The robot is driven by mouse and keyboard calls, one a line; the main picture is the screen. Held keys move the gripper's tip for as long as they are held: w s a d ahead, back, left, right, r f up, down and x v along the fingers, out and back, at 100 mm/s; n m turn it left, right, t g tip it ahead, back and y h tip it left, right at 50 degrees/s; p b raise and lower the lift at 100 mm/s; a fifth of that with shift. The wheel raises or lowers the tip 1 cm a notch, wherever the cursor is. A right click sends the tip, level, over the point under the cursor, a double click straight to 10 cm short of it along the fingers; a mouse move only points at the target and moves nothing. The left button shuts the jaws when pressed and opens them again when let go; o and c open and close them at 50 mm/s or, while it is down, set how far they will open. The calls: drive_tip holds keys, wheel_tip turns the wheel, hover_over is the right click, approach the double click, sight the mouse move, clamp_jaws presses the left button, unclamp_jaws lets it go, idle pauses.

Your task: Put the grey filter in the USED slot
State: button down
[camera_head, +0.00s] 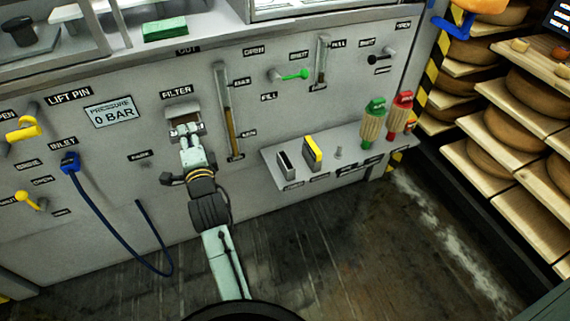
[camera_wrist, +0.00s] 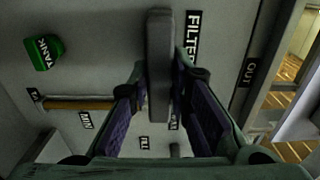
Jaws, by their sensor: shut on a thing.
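My gripper (camera_head: 187,138) is at the FILTER opening (camera_head: 185,112) in the grey machine panel. In the wrist view its two fingers (camera_wrist: 160,80) are closed on both sides of a grey, flat bar, the grey filter (camera_wrist: 158,40). The FILTER label shows just right of it there. I cannot tell how far the filter sits inside the opening, as my gripper covers most of it. On the shelf at right are a grey holder with a dark slot (camera_head: 286,165) and a holder with a yellow-topped filter (camera_head: 313,152). Their labels are too small to read.
A gauge tube (camera_head: 228,110) is just right of my gripper. A blue hose (camera_head: 105,225) hangs at left. Cheese racks stand at far right.

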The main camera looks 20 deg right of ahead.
drive_tip(key=shift+s, duration=1.75)
drive_tip(key=shift+s, duration=0.2)
drive_tip(key=shift+s, duration=1.4)
